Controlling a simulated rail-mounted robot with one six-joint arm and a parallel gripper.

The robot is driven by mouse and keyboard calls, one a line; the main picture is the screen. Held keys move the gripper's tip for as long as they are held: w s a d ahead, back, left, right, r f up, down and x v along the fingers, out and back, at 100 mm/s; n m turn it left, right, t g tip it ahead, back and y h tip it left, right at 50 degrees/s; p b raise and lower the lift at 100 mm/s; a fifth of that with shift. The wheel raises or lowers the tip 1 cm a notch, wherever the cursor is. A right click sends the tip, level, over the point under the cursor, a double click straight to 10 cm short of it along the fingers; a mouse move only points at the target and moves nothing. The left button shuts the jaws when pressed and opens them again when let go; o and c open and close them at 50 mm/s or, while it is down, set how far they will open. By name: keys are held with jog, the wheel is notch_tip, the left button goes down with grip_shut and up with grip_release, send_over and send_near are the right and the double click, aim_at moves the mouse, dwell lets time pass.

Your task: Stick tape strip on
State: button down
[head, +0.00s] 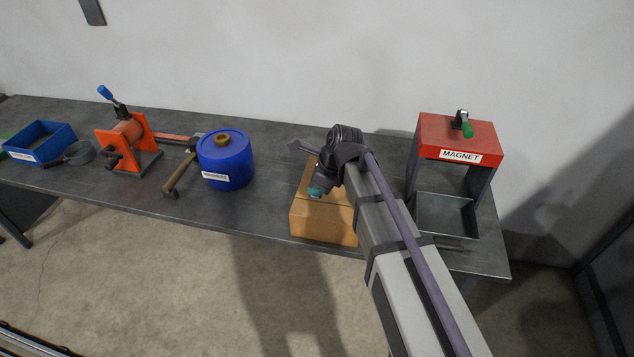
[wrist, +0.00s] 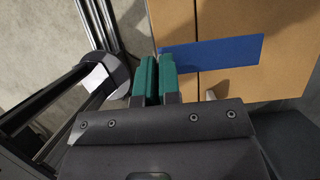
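A brown cardboard box (head: 323,226) stands at the front edge of the table. Its top and seam show in the wrist view (wrist: 291,77). My gripper (head: 316,192) is over the box, with teal fingers. In the wrist view the fingers (wrist: 159,78) are close together, with the left end of a blue tape strip (wrist: 215,53) between them. The strip extends right across the box's seam. Whether it touches the box top cannot be told. The strip does not show in the head view, where my arm covers part of the box.
A blue drum (head: 228,165) and a hammer (head: 180,178) lie left of the box. Further left are an orange clamp device (head: 125,132) and a blue bin (head: 40,142). A red magnet stand (head: 458,135) with a grey tray (head: 446,215) is on the right.

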jog(key=shift+f+b, duration=3.15)
jog(key=shift+f+b, duration=0.4)
jog(key=c, duration=1.2)
grip_release()
jog(key=shift+c, duration=0.2)
jog(key=p+v, duration=1)
jog(key=shift+r, duration=0.45)
jog(key=shift+d, duration=0.15)
